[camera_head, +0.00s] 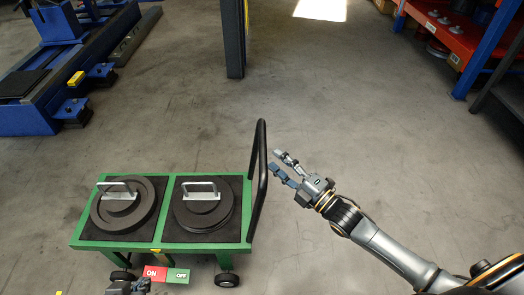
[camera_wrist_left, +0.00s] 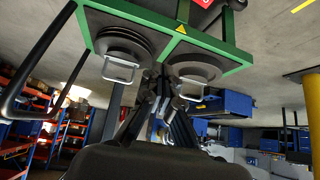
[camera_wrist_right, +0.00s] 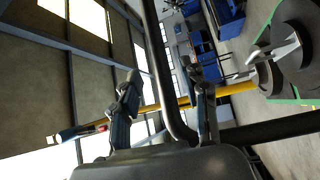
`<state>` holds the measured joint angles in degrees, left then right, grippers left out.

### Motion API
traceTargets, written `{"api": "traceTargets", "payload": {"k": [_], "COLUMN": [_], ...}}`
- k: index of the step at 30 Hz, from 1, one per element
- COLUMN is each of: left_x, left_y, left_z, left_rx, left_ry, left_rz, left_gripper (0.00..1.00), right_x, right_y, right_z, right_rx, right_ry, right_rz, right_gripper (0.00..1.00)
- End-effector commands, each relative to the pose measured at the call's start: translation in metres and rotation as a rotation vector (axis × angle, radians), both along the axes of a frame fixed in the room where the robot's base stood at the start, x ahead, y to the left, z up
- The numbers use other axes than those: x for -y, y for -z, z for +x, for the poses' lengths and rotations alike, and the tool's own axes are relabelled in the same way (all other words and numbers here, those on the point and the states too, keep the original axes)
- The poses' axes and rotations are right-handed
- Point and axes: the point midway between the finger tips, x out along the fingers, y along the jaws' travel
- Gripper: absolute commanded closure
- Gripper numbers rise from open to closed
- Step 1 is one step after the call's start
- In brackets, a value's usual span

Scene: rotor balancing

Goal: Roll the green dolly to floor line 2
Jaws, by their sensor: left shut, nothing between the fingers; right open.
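The green dolly (camera_head: 165,248) stands at lower left in the head view, with a black push handle (camera_head: 262,150) on its right. It bears two dark discs with metal handles, the left disc (camera_head: 150,205) and the right disc (camera_head: 226,215). My right gripper (camera_head: 283,163) is open just right of the push handle. In the right wrist view the handle bar (camera_wrist_right: 158,62) shows between the fingers, but I cannot tell its depth. My left gripper (camera_wrist_left: 163,95) is shut and empty near the dolly's front side. Floor line 2 cannot be made out.
A red ON and green OFF sign (camera_head: 166,274) shows at the dolly's front. A dark post (camera_head: 234,40) stands behind it. Blue machinery (camera_head: 60,65) is at upper left, and a red shelf (camera_head: 455,35) at upper right.

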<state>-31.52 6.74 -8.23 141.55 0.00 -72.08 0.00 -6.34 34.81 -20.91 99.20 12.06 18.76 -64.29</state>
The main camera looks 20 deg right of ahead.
Motion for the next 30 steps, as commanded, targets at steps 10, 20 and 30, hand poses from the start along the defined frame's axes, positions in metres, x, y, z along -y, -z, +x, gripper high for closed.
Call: {"api": "traceTargets", "payload": {"k": [10,20,30], "left_x": [0.015,0.018,0.018], "left_y": [-0.027,-0.034,-0.034], "left_z": [0.042,0.048,0.048], "left_rx": [0.245,0.288,0.287], "left_ry": [0.018,0.021,0.021], "left_rz": [-0.054,-0.063,-0.063], "left_gripper": [1.00,1.00,1.00], "right_x": [-0.027,-0.031,-0.031], "right_y": [-0.007,-0.009,-0.008], "right_z": [0.050,0.057,0.057], "right_rx": [0.000,-0.002,-0.002], "right_ry": [0.000,0.000,0.000], "right_rz": [0.000,0.000,-0.001], "right_gripper": [0.55,0.55,1.00]}}
